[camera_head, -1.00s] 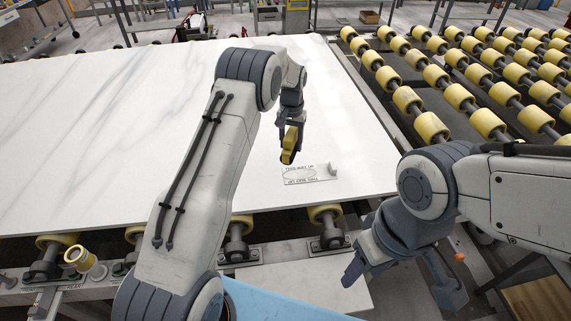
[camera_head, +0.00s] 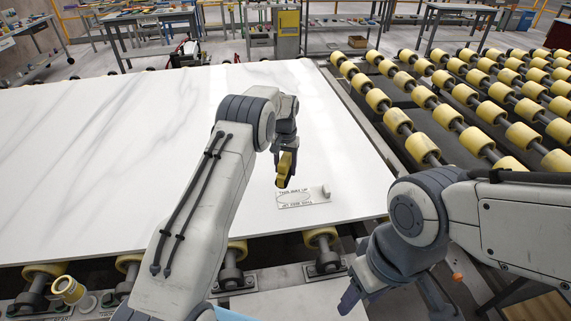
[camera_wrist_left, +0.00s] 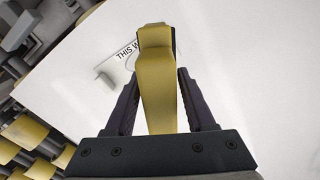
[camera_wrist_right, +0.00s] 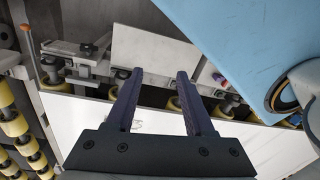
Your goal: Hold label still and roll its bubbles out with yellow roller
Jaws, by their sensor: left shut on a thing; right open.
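The white label (camera_head: 303,198) with printed text and an oval outline lies flat on the stone slab (camera_head: 120,150) near its front right corner. A small pale block (camera_head: 327,191) sits at the label's right end. My left gripper (camera_head: 287,155) is shut on the yellow roller (camera_head: 286,168), which it holds just behind the label. In the left wrist view the roller (camera_wrist_left: 158,85) stands between both fingers and hides part of the label (camera_wrist_left: 122,62). I cannot tell whether the roller touches the slab. My right gripper (camera_head: 390,290) is open and empty, in front of the slab's edge.
Conveyor rows with yellow rollers (camera_head: 440,100) fill the right side beyond the slab's edge. More yellow conveyor wheels (camera_head: 320,238) sit under the front edge. Work tables and a yellow cabinet (camera_head: 287,30) stand at the back. The slab left of my left arm is clear.

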